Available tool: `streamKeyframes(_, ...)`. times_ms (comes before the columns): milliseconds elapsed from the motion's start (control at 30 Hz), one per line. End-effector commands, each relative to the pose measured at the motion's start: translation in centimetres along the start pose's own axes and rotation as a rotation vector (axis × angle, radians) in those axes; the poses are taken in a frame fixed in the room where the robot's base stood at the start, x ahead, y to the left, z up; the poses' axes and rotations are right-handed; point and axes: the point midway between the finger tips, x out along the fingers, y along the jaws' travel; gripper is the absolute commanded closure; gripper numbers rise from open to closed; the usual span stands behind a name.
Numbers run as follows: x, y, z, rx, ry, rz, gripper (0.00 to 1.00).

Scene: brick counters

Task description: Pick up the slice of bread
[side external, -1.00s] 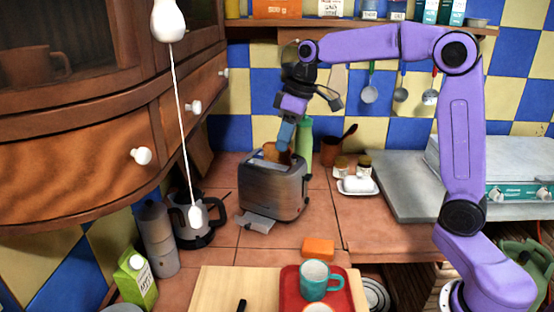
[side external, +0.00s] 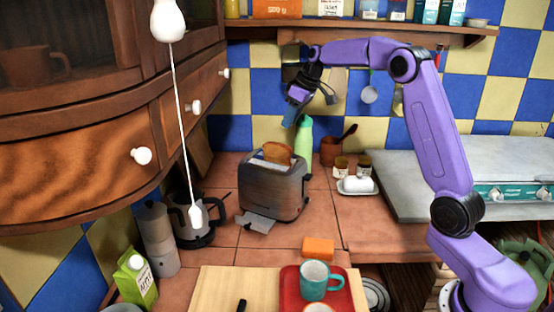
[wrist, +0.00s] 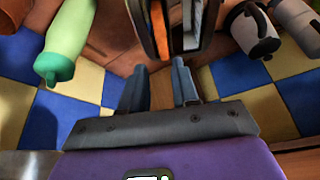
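A slice of bread (side external: 278,153) sticks up out of the slot of a metallic toaster (side external: 270,190) on the tiled counter. In the wrist view the bread (wrist: 160,30) shows edge-on in the toaster at top centre, ahead of my fingers. My gripper (side external: 289,120) is above the bread and slightly to its right in the side view, clear of it. In the wrist view its two blue fingers (wrist: 162,78) are apart with nothing between them. The lower part of the bread is hidden inside the toaster.
A green bottle (side external: 303,138) stands behind the toaster, at left in the wrist view (wrist: 68,40). A kettle (side external: 195,222) stands left of the toaster. A butter dish (side external: 357,186) and jars are to the right. A wall shelf (side external: 400,30) runs above my arm.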

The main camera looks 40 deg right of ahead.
Motion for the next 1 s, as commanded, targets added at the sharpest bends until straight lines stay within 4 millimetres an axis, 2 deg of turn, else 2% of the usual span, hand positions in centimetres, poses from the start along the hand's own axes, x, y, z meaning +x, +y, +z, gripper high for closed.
streamKeyframes(100, 2.4, 0.0, 0.1, 0.001, -0.004, -0.002, 0.70)
streamKeyframes(300, 5.3, 0.0, 0.1, 0.001, -0.002, -0.001, 0.70)
streamKeyframes(567, 6.9, -0.1, 0.0, 0.000, -0.002, -0.001, 0.70)
streamKeyframes(800, 10.2, -0.4, 0.0, 0.000, -0.003, -0.002, 0.70)
streamKeyframes(1000, 11.3, -0.3, -0.1, 0.001, 0.000, 0.000, 0.70)
